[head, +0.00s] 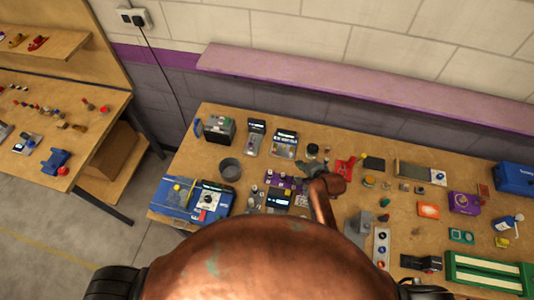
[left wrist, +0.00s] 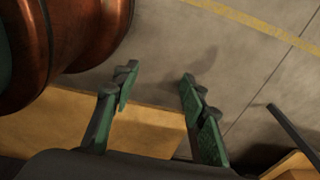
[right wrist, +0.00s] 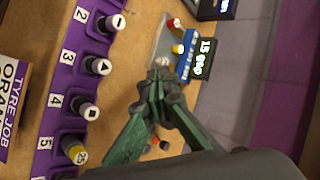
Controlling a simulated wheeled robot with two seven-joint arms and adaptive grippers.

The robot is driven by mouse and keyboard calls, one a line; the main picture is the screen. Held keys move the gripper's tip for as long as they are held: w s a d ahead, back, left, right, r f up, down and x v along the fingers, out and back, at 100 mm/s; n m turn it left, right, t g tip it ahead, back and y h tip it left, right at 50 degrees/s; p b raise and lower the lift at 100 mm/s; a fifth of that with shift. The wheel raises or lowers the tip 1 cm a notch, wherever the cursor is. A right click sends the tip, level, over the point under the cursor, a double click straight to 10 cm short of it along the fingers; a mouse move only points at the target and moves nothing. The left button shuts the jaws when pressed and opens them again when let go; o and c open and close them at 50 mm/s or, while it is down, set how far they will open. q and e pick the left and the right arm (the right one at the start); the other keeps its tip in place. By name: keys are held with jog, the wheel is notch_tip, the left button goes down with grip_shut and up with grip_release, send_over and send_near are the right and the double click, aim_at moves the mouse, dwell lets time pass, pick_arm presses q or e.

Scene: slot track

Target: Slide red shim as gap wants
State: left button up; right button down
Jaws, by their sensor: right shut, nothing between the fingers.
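My right gripper (right wrist: 160,72) is shut and empty. In the right wrist view its fingertips meet beside a blue-based gauge (right wrist: 186,55) with a display reading "15 gap". A small red piece (right wrist: 180,31) and a yellow piece (right wrist: 177,49) stand on or beside the gauge's pale plate; I cannot tell whether the red one is the shim. In the head view my right gripper (head: 314,168) is over the middle of the bench, left of a red object (head: 345,168). My left gripper (left wrist: 158,78) is open and empty, seen above the floor.
A purple rack (right wrist: 70,70) with numbered slots and upright pegs lies left of the right fingers, near a "TYRE JOB" card (right wrist: 14,105). Small goods crowd the workbench (head: 330,140). A purple ledge (head: 370,92) runs along the wall behind it.

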aim_at(275, 153)
jog(key=a, duration=0.1)
jog(key=a+f, duration=0.1)
jog(key=a, duration=0.1)
jog(key=shift+s+a+f+g+y, duration=0.15)
jog(key=shift+s+g+y, duration=0.15)
jog(key=shift+y, duration=0.1)
jog(key=x, duration=0.9)
jog(key=shift+w+a+f, duration=0.1)
jog(key=shift+w+f, duration=0.15)
jog(key=shift+w, duration=0.05)
jog(key=w+a, duration=0.2)
jog(key=w, duration=0.1)
pick_arm(q)
jog(key=shift+s+d+n, duration=0.1)
jog(key=shift+d+n, duration=0.3)
jog(key=shift+d, duration=0.1)
pick_arm(e)
jog(key=shift+w+a+r, duration=0.1)
